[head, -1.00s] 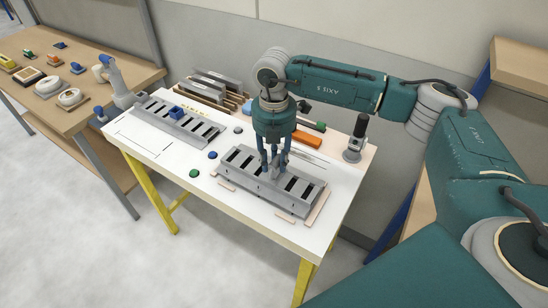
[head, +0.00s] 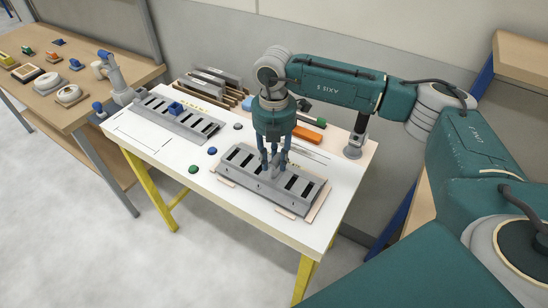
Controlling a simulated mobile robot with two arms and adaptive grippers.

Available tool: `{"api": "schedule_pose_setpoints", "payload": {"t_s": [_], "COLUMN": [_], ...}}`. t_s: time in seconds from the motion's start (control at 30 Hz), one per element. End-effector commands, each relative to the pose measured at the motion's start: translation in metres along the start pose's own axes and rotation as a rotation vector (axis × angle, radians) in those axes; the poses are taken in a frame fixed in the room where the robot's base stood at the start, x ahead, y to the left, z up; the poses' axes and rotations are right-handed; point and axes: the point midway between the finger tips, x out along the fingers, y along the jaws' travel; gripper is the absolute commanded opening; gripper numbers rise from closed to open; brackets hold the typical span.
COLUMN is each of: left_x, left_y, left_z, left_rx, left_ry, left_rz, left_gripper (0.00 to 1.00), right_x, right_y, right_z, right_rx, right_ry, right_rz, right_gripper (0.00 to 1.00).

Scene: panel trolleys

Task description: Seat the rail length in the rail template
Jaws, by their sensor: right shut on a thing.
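The rail length (head: 247,184) is a grey slotted metal bar at the right half of the white table. My right gripper (head: 273,171) points straight down over its middle and is shut on it. Pale strips of what looks like the rail template (head: 286,213) show past the rail's near edge and right end. The rail covers most of the template, and I cannot tell whether it is fully down in it. The fingertips partly hide the rail's middle. My left gripper is out of the picture.
A second grey slotted rail (head: 205,127) with a blue block (head: 175,108) lies at the left. Green (head: 194,169) and blue (head: 212,151) knobs sit between the rails. Upright panels (head: 215,83), an orange piece (head: 306,134) and a dark post (head: 357,134) stand behind. The table's front left is clear.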

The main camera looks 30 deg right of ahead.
Motion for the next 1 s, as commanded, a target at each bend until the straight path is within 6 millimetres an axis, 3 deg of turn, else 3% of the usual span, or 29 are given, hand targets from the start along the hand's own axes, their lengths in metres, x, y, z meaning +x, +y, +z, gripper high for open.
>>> {"api": "schedule_pose_setpoints", "payload": {"t_s": [1.0], "left_x": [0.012], "left_y": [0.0], "left_z": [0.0], "left_rx": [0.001], "left_ry": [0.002], "left_rz": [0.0], "left_gripper": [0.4], "right_x": [0.015], "right_y": [0.001], "right_z": [0.0], "right_rx": [0.0], "right_ry": [0.0], "right_rz": [0.004], "right_gripper": [0.0]}}
